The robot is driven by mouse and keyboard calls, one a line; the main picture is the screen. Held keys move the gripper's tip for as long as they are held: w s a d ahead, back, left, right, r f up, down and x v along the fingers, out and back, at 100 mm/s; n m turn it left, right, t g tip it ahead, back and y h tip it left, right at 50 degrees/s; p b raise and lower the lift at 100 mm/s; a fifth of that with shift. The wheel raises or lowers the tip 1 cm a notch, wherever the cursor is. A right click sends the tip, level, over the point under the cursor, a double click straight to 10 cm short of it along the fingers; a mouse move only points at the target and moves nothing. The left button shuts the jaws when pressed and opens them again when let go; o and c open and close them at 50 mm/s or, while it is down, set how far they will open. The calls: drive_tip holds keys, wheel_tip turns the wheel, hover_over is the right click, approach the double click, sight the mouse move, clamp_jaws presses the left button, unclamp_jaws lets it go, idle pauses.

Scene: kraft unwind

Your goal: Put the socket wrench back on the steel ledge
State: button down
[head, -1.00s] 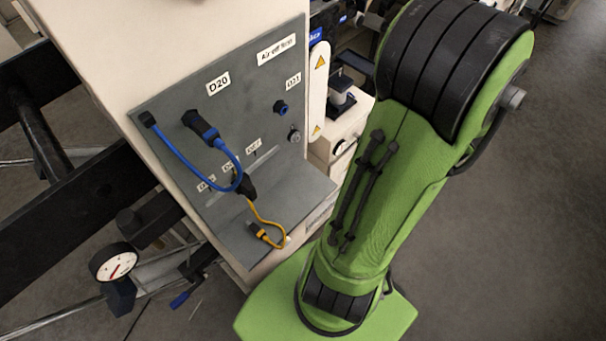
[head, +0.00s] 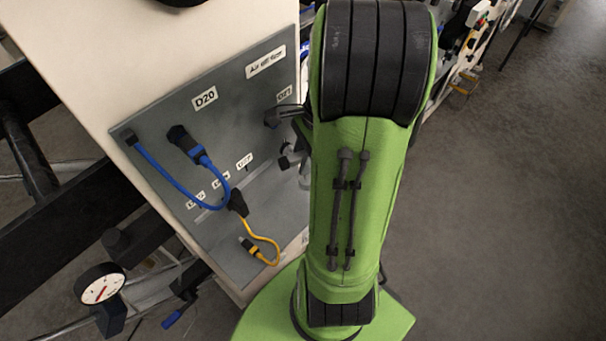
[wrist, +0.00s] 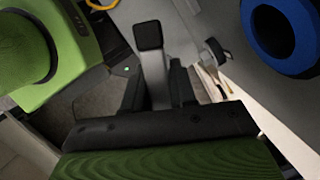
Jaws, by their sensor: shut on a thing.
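In the wrist view, the socket wrench (wrist: 153,65) is a grey bar with a black square end, pointing up the picture. My gripper (wrist: 158,88) is shut on it, with a dark finger on each side. In the head view my green arm hides most of my gripper; a dark piece shows beside the D21 label, and I cannot tell whether it is wrench or gripper. The steel ledge (head: 225,255) is the grey shelf at the foot of the grey panel. My arm covers its right end.
The panel (head: 225,130) carries a blue cable (head: 165,175) and a yellow cable (head: 268,240), whose plug rests at the ledge. A large blue ring (wrist: 281,35) is close at the wrist view's right. A dial gauge (head: 101,284) stands lower left. Open floor lies right.

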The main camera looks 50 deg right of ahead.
sight(303, 179)
wheel_tip(303, 179, down, 2)
drive_tip(key=shift+b, duration=0.5)
wheel_tip(303, 179, down, 5)
drive_tip(key=b, duration=0.2)
drive_tip(key=shift+w+f+b, duration=0.15)
drive_tip(key=shift+f+b, duration=0.05)
drive_tip(key=shift+b, duration=0.1)
drive_tip(key=shift+r, duration=0.2)
drive_tip(key=c, duration=0.9)
unclamp_jaws()
drive_tip(key=shift+f, duration=0.1)
drive_tip(key=shift+s+d+r+p, duration=0.3)
drive_tip(key=shift+d+r+p, duration=0.45)
drive_tip(key=shift+r, duration=0.1)
drive_tip(key=s+d, duration=0.1)
drive_tip(key=d, duration=0.2)
drive_tip(key=s+d+p, duration=0.1)
drive_tip(key=d, duration=0.2)
drive_tip(key=s+d, duration=0.1)
drive_tip(key=d, duration=0.3)
drive_tip(key=shift+s+f, duration=0.15)
drive_tip(key=shift+s, duration=0.25)
